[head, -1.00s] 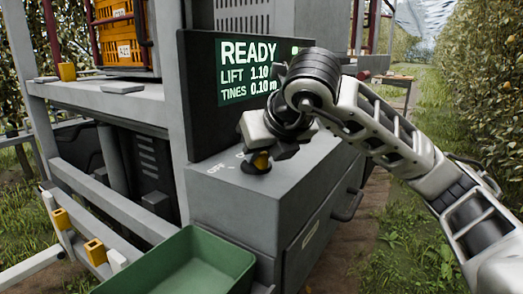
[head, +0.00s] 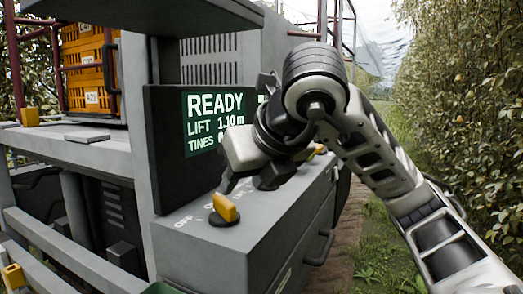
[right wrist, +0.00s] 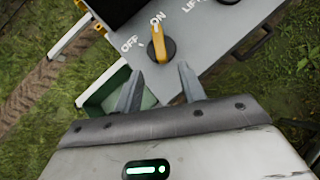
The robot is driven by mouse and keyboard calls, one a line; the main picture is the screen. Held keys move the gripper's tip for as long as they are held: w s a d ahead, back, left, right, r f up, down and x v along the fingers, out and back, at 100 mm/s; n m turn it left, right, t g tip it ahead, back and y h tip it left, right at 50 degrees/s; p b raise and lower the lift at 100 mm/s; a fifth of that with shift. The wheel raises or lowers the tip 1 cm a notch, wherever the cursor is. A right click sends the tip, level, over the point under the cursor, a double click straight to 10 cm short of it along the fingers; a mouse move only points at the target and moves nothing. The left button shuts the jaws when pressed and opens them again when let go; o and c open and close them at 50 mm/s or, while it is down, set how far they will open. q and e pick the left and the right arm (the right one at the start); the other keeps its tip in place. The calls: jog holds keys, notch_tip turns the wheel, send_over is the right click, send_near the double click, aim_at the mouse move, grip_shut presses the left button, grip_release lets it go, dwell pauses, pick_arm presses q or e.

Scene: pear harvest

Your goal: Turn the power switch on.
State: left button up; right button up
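The power switch (head: 227,207) is a yellow lever knob on a round black base, on the grey console top. In the right wrist view, the knob (right wrist: 158,45) points toward the ON label, with OFF to its left. My right gripper (head: 245,186) hangs just above and behind the switch in the head view. In the right wrist view its two fingers (right wrist: 160,80) are spread, with nothing between them, and the knob lies beyond the tips. The display (head: 216,118) reads READY, LIFT 1.10 and TINES, partly covered by my gripper. My left gripper is not in view.
Another yellow knob (head: 320,149) sits farther back on the console, partly behind my right arm. An orange crate (head: 88,75) stands on the machine at the left. A handle (head: 319,248) juts from the console side. A grass lane runs along the hedge at right.

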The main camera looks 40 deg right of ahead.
pick_arm(q)
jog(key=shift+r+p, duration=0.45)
jog(key=shift+p, duration=0.65)
pick_arm(e)
jog(key=v, duration=0.6)
jog(key=shift+s+r, duration=0.2)
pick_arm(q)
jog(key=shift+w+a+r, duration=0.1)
